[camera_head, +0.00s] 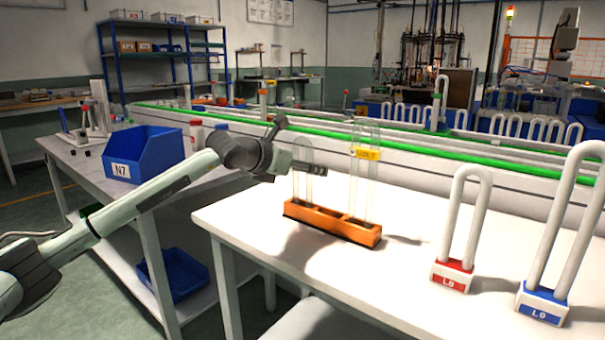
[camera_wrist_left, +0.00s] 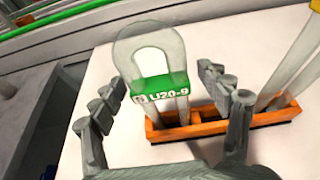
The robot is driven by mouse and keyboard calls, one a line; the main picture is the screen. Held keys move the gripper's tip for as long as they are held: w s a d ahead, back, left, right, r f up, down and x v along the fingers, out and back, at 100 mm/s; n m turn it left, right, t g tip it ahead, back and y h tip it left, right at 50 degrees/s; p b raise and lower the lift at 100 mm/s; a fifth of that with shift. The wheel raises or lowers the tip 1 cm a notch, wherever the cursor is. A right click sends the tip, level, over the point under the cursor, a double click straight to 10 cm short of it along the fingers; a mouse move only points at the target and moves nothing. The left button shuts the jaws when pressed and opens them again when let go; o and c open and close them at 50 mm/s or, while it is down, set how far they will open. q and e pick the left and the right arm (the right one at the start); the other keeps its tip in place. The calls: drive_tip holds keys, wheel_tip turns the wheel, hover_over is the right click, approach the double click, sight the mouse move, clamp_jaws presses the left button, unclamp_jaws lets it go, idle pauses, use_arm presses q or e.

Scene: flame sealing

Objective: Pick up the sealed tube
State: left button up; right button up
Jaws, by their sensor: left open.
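An orange rack (camera_head: 331,224) stands on the white table and holds two clear U-shaped glass tubes upright. The shorter tube (camera_head: 309,185) is in the left part of the rack. In the left wrist view this tube (camera_wrist_left: 150,47) has a rounded, closed top and a green label reading LI20-9. The taller tube (camera_head: 370,196) stands to its right with a yellow label. My left gripper (camera_head: 304,165) is at the shorter tube's upper part. In the left wrist view its fingers (camera_wrist_left: 163,88) are open, one on each side of the tube. My right gripper is not in view.
A red-based L9 holder (camera_head: 452,276) and a blue-based L9 holder (camera_head: 542,305) stand to the right on the table, with tall white loops. A blue N7 bin (camera_head: 150,155) sits on the left bench. A conveyor with green rails (camera_head: 445,150) runs behind.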

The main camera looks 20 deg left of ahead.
use_arm(q)
drive_tip(key=c, duration=1.3)
drive_tip(key=shift+r, duration=0.1)
